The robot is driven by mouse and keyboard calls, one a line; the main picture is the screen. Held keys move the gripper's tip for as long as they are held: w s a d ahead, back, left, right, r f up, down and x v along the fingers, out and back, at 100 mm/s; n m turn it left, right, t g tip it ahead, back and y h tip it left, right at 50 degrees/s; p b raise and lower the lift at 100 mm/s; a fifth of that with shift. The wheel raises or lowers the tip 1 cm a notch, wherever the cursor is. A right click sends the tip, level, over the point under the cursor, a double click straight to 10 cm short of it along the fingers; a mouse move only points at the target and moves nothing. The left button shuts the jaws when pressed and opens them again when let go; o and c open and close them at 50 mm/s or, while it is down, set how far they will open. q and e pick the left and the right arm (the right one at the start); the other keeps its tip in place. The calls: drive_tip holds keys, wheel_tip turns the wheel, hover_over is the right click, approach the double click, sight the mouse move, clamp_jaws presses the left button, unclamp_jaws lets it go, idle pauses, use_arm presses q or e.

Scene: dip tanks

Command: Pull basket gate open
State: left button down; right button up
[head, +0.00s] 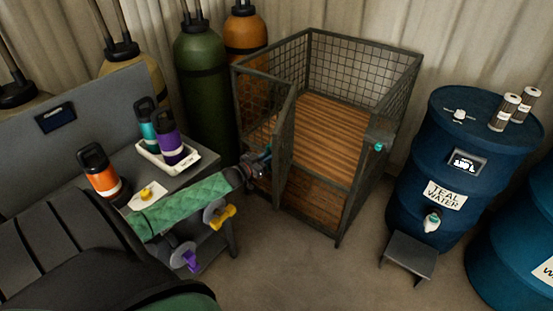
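The basket (400,62) is a dark metal frame with mesh walls and a slatted wooden floor. Its mesh gate (284,135) stands at the front left, swung away from the right front post, so the front shows a wide gap. A small teal fitting (378,147) sits on the right front post. My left gripper (266,160), on an arm in a green quilted sleeve, is against or just in front of the gate's lower part. Its fingers are small and dark, so their grip is unclear. My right gripper is not in view.
A side table (208,160) at left carries bottles and a white tray (150,157). Gas cylinders (202,75) stand behind it. A blue teal-water barrel (420,170) and a low step (409,250) stand at right. The floor (290,265) before the basket is clear.

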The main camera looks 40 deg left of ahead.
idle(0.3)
use_arm(q)
drive_tip(key=c, duration=1.6)
unclamp_jaws()
drive_tip(key=shift+o, duration=0.5)
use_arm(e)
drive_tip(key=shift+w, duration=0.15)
use_arm(q)
drive_tip(key=shift+s, duration=0.1)
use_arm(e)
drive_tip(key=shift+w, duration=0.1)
